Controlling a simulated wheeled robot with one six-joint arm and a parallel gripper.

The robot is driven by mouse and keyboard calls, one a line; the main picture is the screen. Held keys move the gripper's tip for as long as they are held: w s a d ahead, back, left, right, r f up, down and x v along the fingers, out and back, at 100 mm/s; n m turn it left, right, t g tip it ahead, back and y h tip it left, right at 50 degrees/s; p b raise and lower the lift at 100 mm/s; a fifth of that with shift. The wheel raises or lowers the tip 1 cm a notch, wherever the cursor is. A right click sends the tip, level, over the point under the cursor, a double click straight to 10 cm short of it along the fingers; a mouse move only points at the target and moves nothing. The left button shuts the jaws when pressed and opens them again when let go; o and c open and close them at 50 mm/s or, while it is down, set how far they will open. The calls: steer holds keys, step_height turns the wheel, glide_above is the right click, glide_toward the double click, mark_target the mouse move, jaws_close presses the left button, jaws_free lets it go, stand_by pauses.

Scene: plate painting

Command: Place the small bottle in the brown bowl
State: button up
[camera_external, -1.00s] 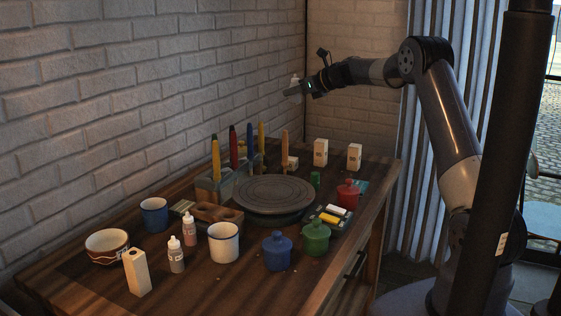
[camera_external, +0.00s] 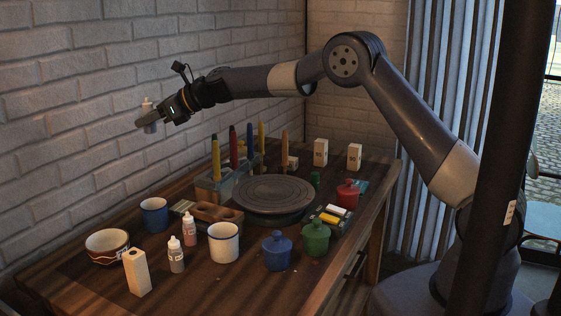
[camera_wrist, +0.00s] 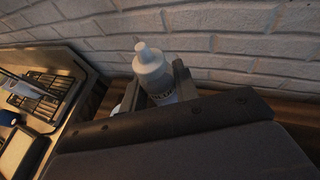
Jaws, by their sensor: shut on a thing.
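My gripper (camera_external: 150,120) is shut on a small white bottle (camera_external: 148,107) and holds it upright, high above the left part of the table near the brick wall. The held bottle (camera_wrist: 152,70) also shows in the wrist view between the fingers, its lower part hidden. The brown bowl (camera_external: 106,252), reddish brown with a white wavy band, stands at the table's left end, well below and to the left of my gripper. Two other small bottles, one whitish (camera_external: 176,256) and one pinkish (camera_external: 190,230), stand on the table to the right of the bowl.
A blue cup (camera_external: 154,215), a white mug (camera_external: 223,243) and a tall cream block (camera_external: 137,273) stand near the bowl. Blue (camera_external: 277,251), green (camera_external: 316,238) and red (camera_external: 347,193) lidded pots, a turntable (camera_external: 273,196) and a tool holder (camera_external: 213,188) fill the rest. The wall runs along the back.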

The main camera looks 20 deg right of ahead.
steer(key=s+a+n+g+p, duration=0.1)
steer(key=s+a+n+g, duration=0.15)
steer(key=s+a, duration=1.1)
steer(key=b, duration=0.8)
glide_toward(86, 241)
steer(key=shift+y, duration=0.3)
steer(key=x, duration=0.5)
steer(key=shift+w+d+f, duration=0.2)
steer(key=shift+d+f, duration=0.05)
steer(key=shift+f, duration=0.05)
steer(key=o, duration=1)
steer(key=shift+o, duration=0.2)
